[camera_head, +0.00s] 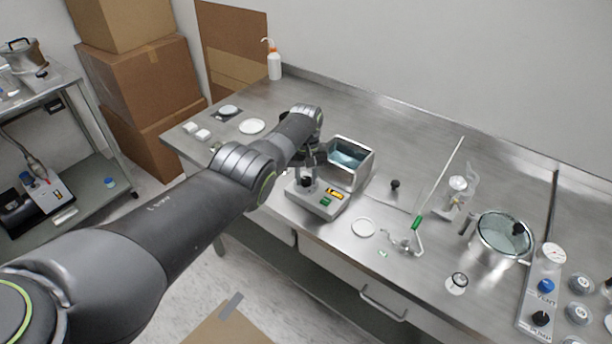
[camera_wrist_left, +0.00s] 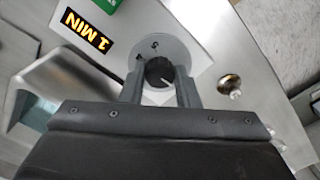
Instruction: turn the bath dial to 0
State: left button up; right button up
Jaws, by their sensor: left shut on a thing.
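The bath (camera_head: 352,157) is a steel box with bluish liquid, standing on the bench with a pale control panel (camera_head: 314,203) at its front. The panel has a lit orange display (camera_wrist_left: 86,31) that reads "1 MIN" and a green label. The black bath dial (camera_wrist_left: 159,72), with a white pointer line, sits on a round grey plate. My left gripper (camera_wrist_left: 161,90) is shut on the dial, with one finger on each side of it. In the head view the gripper (camera_head: 309,180) reaches down over the panel. My right gripper is not in view.
White dishes (camera_head: 363,227) lie near the bath. A wash bottle (camera_head: 274,65) stands at the back left. Cardboard boxes (camera_head: 151,80) are beyond the bench.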

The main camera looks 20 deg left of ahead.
aim_at(306, 179)
pick_arm(q)
jog(key=n, duration=0.6)
jog(key=shift+w+r, duration=0.1)
dwell(0.5)
jog(key=o, duration=1)
jog(key=shift+c, duration=0.2)
notch_tip(306, 179, up, 6)
jog(key=p, duration=0.3)
jog(key=shift+f+p, duration=0.25)
jog(key=shift+p, duration=0.15)
notch_tip(306, 179, up, 12)
jog(key=b, duration=0.1)
jog(key=shift+f, duration=0.15)
